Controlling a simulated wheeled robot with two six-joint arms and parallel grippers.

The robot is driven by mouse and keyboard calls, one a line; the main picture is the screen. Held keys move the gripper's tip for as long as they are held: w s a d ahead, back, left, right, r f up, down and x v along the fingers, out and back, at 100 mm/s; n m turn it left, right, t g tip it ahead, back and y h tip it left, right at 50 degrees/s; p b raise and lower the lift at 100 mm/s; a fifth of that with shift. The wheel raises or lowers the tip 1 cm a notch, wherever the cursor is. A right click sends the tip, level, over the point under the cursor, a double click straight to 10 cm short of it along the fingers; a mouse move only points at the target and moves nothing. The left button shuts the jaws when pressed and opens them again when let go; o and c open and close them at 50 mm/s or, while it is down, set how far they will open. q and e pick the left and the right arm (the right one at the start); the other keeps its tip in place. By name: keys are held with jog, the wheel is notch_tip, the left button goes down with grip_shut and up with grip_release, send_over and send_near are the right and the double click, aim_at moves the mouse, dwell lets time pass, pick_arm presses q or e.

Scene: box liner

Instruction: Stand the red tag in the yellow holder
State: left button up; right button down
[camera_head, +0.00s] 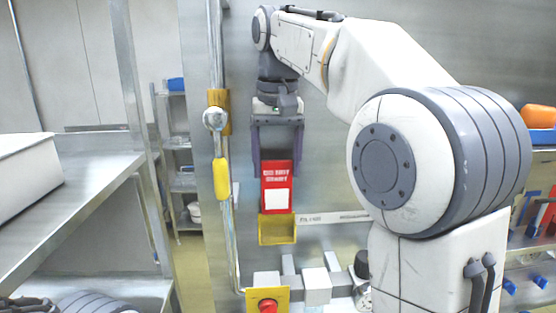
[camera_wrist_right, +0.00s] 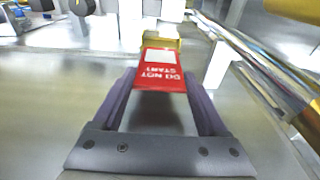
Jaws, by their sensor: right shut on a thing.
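The red tag (camera_head: 277,178), with white lettering and a white panel, is upright in the middle of the head view. My right gripper (camera_head: 277,168) points down and is shut on the tag's upper part, one finger at each side. The yellow holder (camera_head: 278,230) is fixed on the metal panel directly below the tag. The tag's lower edge meets the holder's top edge; I cannot tell if it is inside. In the right wrist view the tag (camera_wrist_right: 160,74) lies between the fingers (camera_wrist_right: 160,88), with the holder (camera_wrist_right: 158,40) just beyond it. My left gripper is not in view.
A vertical pipe with a yellow-handled valve (camera_head: 221,180) runs left of the tag. A yellow plate with a red button (camera_head: 268,305) sits below the holder. A labelled strip (camera_head: 335,218) extends right of the holder. A steel shelf (camera_head: 75,190) stands at left.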

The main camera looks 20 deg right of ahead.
aim_at(277, 189)
jog(key=shift+f+b, duration=1.7)
jog(key=shift+f, duration=0.7)
grip_release()
jog(key=shift+r, duration=0.1)
jog(key=r, duration=0.3)
jog(key=s+r+p, duration=0.1)
jog(key=r, duration=0.2)
jog(key=r+p, duration=0.1)
jog(key=r, duration=0.3)
jog(key=shift+s+a+r, duration=0.1)
jog(key=shift+s+a, duration=0.1)
jog(key=shift+d, duration=0.1)
